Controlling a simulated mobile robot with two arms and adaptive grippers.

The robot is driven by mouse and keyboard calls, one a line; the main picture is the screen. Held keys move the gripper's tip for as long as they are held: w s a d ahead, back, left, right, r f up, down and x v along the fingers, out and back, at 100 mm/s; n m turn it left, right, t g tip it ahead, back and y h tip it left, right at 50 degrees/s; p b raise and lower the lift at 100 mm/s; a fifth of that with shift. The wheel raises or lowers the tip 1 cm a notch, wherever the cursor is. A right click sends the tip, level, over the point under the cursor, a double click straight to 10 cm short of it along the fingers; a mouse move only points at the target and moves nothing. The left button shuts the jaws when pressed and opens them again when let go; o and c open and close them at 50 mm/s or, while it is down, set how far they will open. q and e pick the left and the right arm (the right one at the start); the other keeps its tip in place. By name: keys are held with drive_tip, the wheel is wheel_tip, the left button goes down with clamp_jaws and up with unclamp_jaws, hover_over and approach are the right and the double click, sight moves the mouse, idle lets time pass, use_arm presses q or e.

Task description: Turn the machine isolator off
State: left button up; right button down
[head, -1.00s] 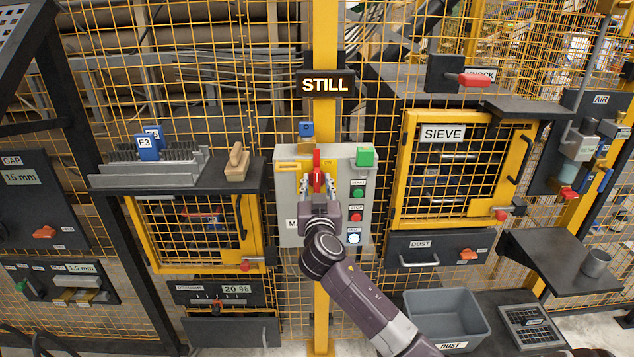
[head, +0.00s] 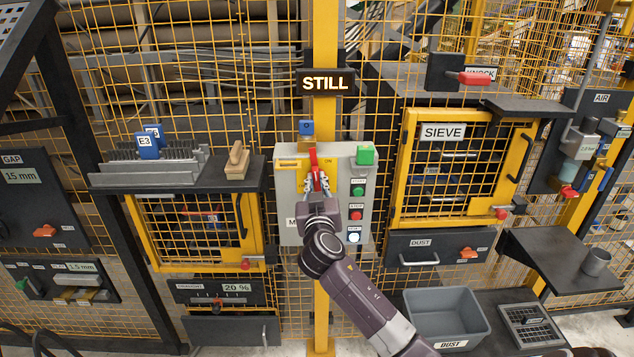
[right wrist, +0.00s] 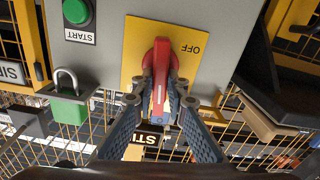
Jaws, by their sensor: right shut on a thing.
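The machine isolator has a red handle (head: 314,160) on a yellow plate (head: 290,163), on the front of a grey control box (head: 287,205). In the right wrist view the red handle (right wrist: 161,72) stands over the yellow plate (right wrist: 136,58), whose word OFF shows upside down. My right gripper (head: 317,180) reaches up to the box from below, its fingers shut on the handle from both sides. The right wrist view also shows the fingertips (right wrist: 160,100) at the handle's sides. The fingers hide part of the handle. My left gripper is not in view.
Green start (head: 358,190), red stop (head: 356,215) and white (head: 354,238) buttons line the box's right side, close to my gripper. A green padlock (head: 365,155) is above them. A shelf (head: 195,180) juts out left; the sieve door (head: 404,170) is right. A STILL sign (head: 326,83) hangs above.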

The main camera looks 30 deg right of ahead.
drive_tip(key=n, duration=0.4)
drive_tip(key=shift+w+a+f, duration=0.1)
drive_tip(key=shift+a, duration=0.1)
drive_tip(key=shift+w+a+f+n+p, duration=0.15)
drive_tip(key=shift+n+p, duration=0.45)
drive_tip(key=shift+n, duration=1.45)
drive_tip(key=shift+s+f+n+p, duration=0.15)
drive_tip(key=shift+n+p, duration=0.45)
drive_tip(key=shift+n, duration=1.4)
drive_tip(key=shift+w+a+f+n+p, duration=0.2)
drive_tip(key=shift+n+p, duration=0.4)
drive_tip(key=shift+n, duration=1.45)
drive_tip(key=shift+d+f, duration=0.1)
drive_tip(key=c, duration=1.9)
unclamp_jaws()
drive_tip(key=shift+c, duration=0.2)
drive_tip(key=v, duration=1.2)
